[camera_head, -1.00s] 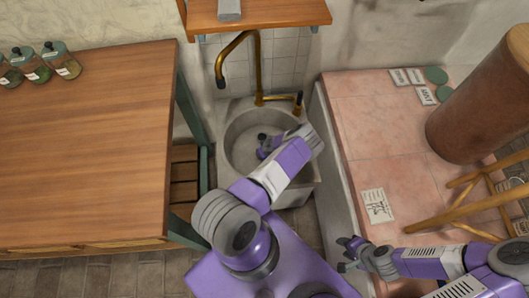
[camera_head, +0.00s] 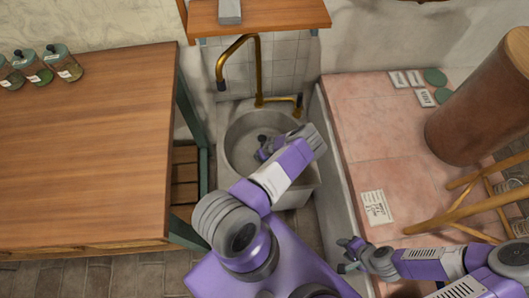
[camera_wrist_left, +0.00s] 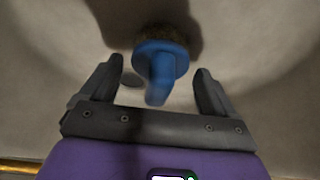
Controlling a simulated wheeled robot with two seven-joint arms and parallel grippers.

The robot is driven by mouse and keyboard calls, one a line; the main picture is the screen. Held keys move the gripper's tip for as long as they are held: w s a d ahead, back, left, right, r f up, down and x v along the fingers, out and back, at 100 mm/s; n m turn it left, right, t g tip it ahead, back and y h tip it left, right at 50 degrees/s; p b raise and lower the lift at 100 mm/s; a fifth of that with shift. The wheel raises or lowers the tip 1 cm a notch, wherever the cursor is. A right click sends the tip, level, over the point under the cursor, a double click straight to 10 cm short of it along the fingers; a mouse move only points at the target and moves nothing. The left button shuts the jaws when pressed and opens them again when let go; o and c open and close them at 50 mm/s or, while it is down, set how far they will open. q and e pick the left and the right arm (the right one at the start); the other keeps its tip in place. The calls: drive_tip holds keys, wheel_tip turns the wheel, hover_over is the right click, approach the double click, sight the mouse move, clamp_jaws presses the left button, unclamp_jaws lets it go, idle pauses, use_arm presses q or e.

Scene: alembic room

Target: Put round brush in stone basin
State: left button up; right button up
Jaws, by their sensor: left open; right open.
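The round brush (camera_wrist_left: 160,62) shows in the left wrist view, with a blue handle pointing toward my gripper and brown bristles at the far end. It is inside the stone basin (camera_head: 231,160), against the pale basin surface. My left gripper (camera_wrist_left: 160,80) is open, its fingers on either side of the handle and apart from it. In the head view my left gripper (camera_head: 263,146) reaches down into the basin, and my arm hides part of the basin; the brush cannot be made out there. My right gripper (camera_head: 345,254) is open and empty, low beside the pink-tiled ledge.
A brass tap (camera_head: 258,70) rises behind the basin, under a wooden shelf (camera_head: 280,15). A wooden table (camera_head: 85,150) with several jars stands at the left. The pink-tiled ledge (camera_head: 370,130) at the right bears a brown cylinder (camera_head: 475,100) and a wooden stool frame (camera_head: 450,215).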

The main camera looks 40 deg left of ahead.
use_arm(q)
drive_tip(key=p+v, duration=0.3)
drive_tip(key=v, duration=0.7)
drive_tip(key=shift+d+r+p, duration=0.15)
drive_tip(key=shift+r+p, duration=0.2)
drive_tip(key=shift+r, duration=0.1)
